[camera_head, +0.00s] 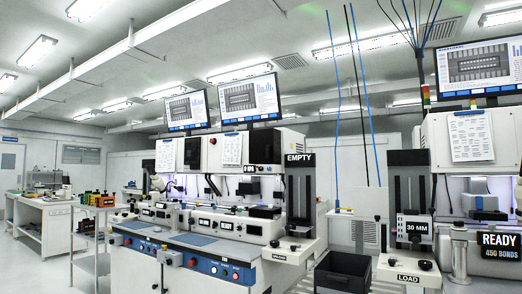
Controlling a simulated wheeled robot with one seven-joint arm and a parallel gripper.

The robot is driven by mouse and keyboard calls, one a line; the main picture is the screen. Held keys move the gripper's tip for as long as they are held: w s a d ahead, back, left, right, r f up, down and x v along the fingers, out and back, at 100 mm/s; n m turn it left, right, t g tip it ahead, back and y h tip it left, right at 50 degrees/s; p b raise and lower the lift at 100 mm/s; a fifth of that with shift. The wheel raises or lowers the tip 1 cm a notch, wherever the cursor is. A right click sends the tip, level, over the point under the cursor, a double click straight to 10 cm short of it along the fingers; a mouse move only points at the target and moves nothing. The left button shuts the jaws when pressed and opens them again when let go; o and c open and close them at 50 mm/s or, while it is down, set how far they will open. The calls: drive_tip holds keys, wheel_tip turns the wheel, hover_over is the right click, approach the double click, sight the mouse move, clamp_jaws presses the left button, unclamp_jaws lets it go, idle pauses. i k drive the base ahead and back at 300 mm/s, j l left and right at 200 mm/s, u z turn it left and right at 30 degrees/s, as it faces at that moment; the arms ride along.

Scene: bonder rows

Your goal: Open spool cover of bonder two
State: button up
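A wire bonder (150,265) stands in the middle, with two monitors above it and a blue control panel (200,257) along its front. Its white upper housing carries paper sheets and a dark panel (192,152) between them; I cannot tell whether this is a spool cover. Part of another bonder (440,135) shows at the right, with a "READY 450 BONDS" sign (499,246). The label on the middle bonder's front is too small to read, so I cannot tell which is bonder two. My gripper is not in view.
A dark bin (342,271) sits between the two bonders. An "EMPTY" tower (299,195) and a "30 MM" tower (409,195) flank the gap. A wheeled shelf (97,237) and white bench (45,222) stand left. Open floor (25,275) shows at lower left.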

sight(260, 141)
drive_tip(key=i+j+u, duration=0.3)
drive_tip(key=i+u, duration=0.25)
drive_tip(key=i, duration=0.15)
drive_tip(key=i+j+u, duration=0.1)
drive_tip(key=i+u, duration=0.25)
drive_tip(key=i, duration=1.55)
